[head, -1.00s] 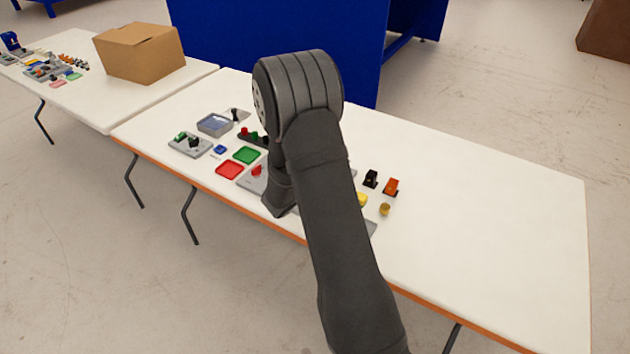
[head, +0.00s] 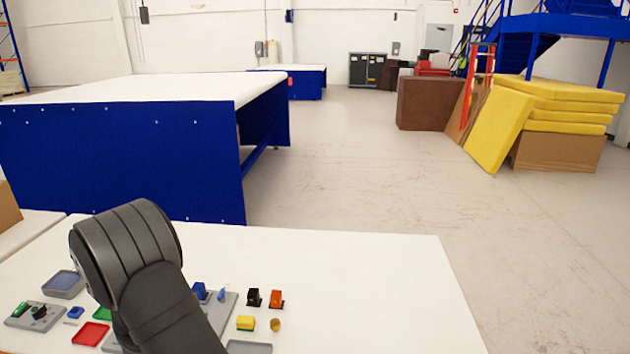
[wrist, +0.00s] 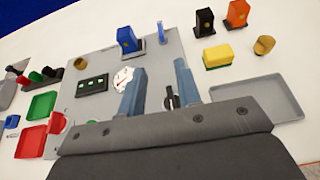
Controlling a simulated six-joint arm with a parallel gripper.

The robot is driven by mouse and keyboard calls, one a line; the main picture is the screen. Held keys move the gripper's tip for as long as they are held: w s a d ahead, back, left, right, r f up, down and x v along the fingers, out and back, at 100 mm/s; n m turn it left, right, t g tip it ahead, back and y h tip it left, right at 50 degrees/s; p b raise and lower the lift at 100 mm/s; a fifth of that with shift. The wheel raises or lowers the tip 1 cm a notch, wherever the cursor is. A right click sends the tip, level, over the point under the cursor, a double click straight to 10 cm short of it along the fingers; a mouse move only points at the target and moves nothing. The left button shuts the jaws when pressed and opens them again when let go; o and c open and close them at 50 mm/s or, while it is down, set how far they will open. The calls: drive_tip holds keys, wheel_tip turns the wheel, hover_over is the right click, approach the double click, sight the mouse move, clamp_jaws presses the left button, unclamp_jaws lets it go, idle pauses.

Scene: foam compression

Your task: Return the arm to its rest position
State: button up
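My dark arm rises from the bottom of the head view and bends at a rounded grey joint; it hides my gripper there. In the wrist view my gripper (wrist: 157,78) shows two blue-grey fingers standing apart with nothing held between them. The fingers are over a grey board (wrist: 92,122). On the board are a white dial (wrist: 123,79), a dark panel with green marks (wrist: 92,87), a blue block (wrist: 128,40) and a small black knob (wrist: 171,98) beside the right finger. How high the fingers are above the board I cannot tell.
A yellow block on green (head: 246,323), a brass cup (head: 275,325), a black block (head: 254,297) and an orange block (head: 277,299) stand right of the board. Red (head: 91,333) and green (wrist: 40,105) trays lie left. The white table's right side (head: 390,290) is clear.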

sight(220, 294)
drive_tip(key=x, duration=1.7)
drive_tip(key=shift+s, duration=0.1)
